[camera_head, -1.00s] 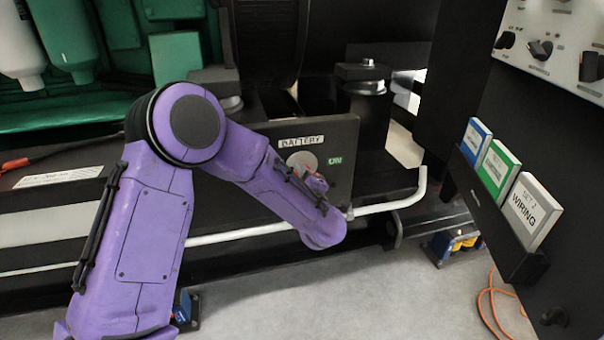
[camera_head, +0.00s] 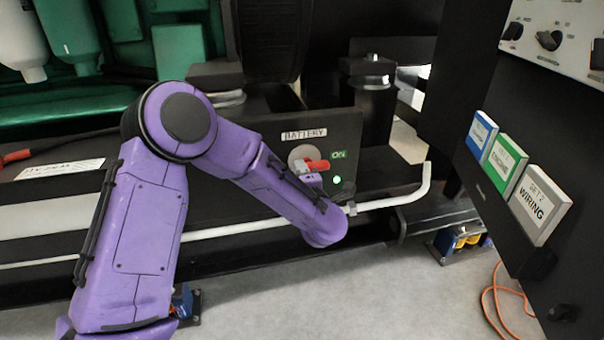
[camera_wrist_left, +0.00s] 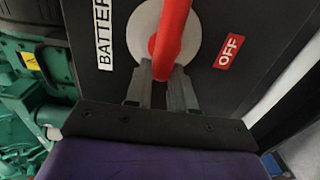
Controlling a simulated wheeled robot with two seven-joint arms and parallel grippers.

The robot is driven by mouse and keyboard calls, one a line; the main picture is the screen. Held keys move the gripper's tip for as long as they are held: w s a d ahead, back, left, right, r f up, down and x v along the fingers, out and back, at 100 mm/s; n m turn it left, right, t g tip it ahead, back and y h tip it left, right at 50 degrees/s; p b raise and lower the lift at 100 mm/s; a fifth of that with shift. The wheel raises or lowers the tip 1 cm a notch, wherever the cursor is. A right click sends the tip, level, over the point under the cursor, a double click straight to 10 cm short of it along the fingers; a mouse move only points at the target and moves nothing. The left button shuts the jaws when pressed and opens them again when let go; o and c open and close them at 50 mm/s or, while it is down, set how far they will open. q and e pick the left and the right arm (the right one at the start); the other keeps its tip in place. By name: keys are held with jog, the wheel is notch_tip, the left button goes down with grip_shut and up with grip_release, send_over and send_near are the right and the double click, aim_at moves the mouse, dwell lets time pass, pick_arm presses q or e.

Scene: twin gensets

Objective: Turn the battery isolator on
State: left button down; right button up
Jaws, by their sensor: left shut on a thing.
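The battery isolator is a red handle (camera_head: 316,165) on a round grey plate (camera_head: 301,156), set in a black panel marked BATTERY. In the head view the handle points right, toward the green ON label (camera_head: 338,154). A green lamp (camera_head: 337,180) below that label is lit. In the left wrist view the red handle (camera_wrist_left: 172,32) runs up from between my fingers, and a red OFF label (camera_wrist_left: 228,51) is on the right. My left gripper (camera_wrist_left: 160,72) is shut on the handle; in the head view my wrist partly hides it. My right gripper is not in view.
A pale rail (camera_head: 390,200) runs below the panel, close to my left wrist. A dark cabinet side with a holder of cards (camera_head: 541,204) stands at the right. Green machinery (camera_head: 75,108) is at the back left. An orange cable (camera_head: 489,305) lies on the grey floor.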

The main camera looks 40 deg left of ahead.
pick_arm(q)
jog(key=shift+a, duration=0.1)
jog(key=c, duration=1)
grip_release()
jog(key=shift+o, duration=0.2)
jog(key=p+v, duration=0.1)
jog(key=v, duration=0.9)
jog(key=shift+s+d, duration=0.15)
jog(key=shift+d, duration=0.05)
